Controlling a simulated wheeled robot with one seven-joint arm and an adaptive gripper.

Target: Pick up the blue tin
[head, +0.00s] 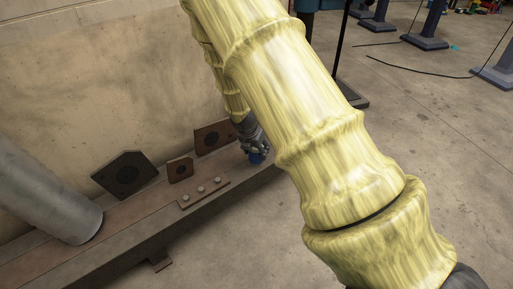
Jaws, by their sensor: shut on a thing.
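The blue tin (257,158) is small in the head view, near the right end of a long rusty beam. Only part of it shows below my gripper (255,150). My gripper points down at the end of my yellow arm and is shut on the tin. The arm hides part of the area to the right. Whether the tin touches the beam or hangs just above it, I cannot tell.
The steel beam (110,237) runs along a concrete wall (90,95). It bears a bolted plate (203,190), dark plates with holes (122,174) and a grey pipe (45,195). Concrete floor lies open at the front. Blue-grey stands (426,38) and cables are at the back right.

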